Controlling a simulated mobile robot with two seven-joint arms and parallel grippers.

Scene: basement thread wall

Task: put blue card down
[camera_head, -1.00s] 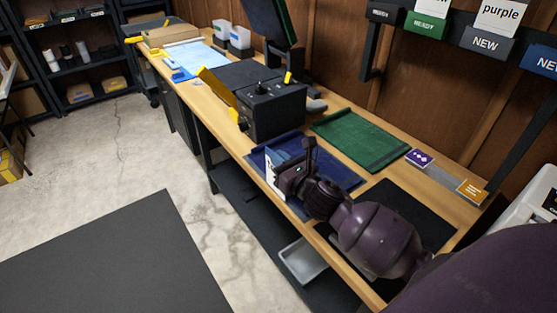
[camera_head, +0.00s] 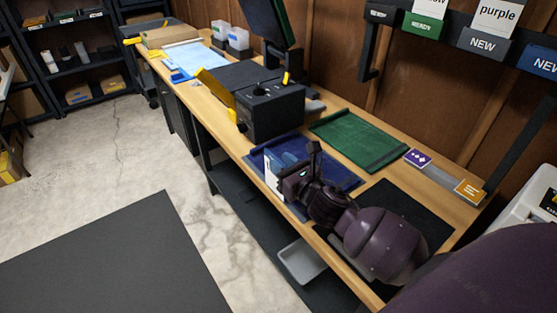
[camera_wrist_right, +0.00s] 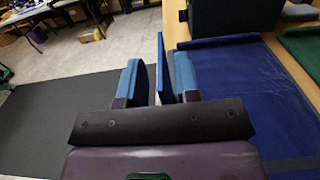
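My right gripper (camera_head: 284,168) is over the front left part of the blue tray mat (camera_head: 342,177). In the right wrist view its two blue-padded fingers (camera_wrist_right: 158,82) stand apart. The thin blue card (camera_wrist_right: 161,62) is upright and nearly edge-on between them, with a gap to the left finger; contact with the right finger is unclear. In the head view the card (camera_head: 270,171) shows a pale face beside the fingers, near the mat's front edge. Its lower edge is partly hidden, so I cannot tell whether it touches the mat. My left gripper is not in view.
A green mat (camera_head: 358,138) lies behind the blue one and a black mat (camera_head: 412,208) to the right. A black box (camera_head: 271,110) with a yellow part stands left of the blue mat. Purple (camera_head: 418,157) and orange (camera_head: 469,190) cards lie near the wall.

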